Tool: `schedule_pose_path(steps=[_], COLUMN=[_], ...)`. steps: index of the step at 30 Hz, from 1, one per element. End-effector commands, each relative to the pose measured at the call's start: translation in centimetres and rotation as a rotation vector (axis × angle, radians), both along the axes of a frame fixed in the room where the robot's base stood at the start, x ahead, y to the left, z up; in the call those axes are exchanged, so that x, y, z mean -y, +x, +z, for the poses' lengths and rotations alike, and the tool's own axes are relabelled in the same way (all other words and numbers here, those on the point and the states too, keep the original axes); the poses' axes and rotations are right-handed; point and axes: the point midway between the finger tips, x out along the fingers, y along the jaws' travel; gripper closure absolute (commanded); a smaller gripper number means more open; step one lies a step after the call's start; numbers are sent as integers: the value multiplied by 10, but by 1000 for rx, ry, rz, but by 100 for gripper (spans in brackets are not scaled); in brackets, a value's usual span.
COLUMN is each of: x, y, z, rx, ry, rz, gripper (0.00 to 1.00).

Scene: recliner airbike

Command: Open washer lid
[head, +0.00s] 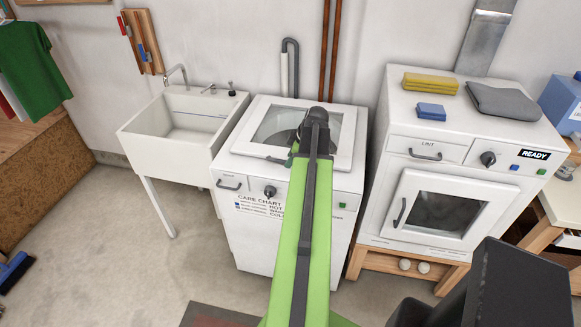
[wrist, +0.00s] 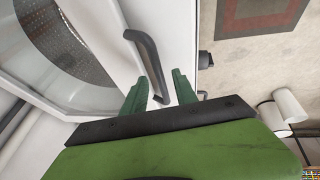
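The white washer (head: 262,252) stands in the middle of the head view, with its lid (head: 347,138) down on top. The lid has a round-looking glass window, and the drum shows through it in the wrist view. A dark grey bar handle (wrist: 145,52) is on the lid's front edge. My gripper (wrist: 158,86) is open over that edge, with one green finger on each side of the handle's near end. I cannot tell whether either finger touches the handle. In the head view my arm hides part of the lid and most of my gripper.
A white sink (head: 150,132) stands left of the washer. A dryer (head: 385,160) with a shut door stands close on the right, with yellow and blue items and a grey folded cloth (head: 503,102) on top. Bare floor (head: 130,260) lies at front left.

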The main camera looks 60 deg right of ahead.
Motion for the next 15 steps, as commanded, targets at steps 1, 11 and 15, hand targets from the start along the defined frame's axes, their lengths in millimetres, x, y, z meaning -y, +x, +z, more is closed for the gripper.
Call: schedule_pose_path(steps=[1,11,15], x=[0,0,0], y=[1,2,2], z=[-4,-3,-3], rx=[0,0,0], ry=[0,0,0], rz=[0,0,0], gripper=[66,71,89])
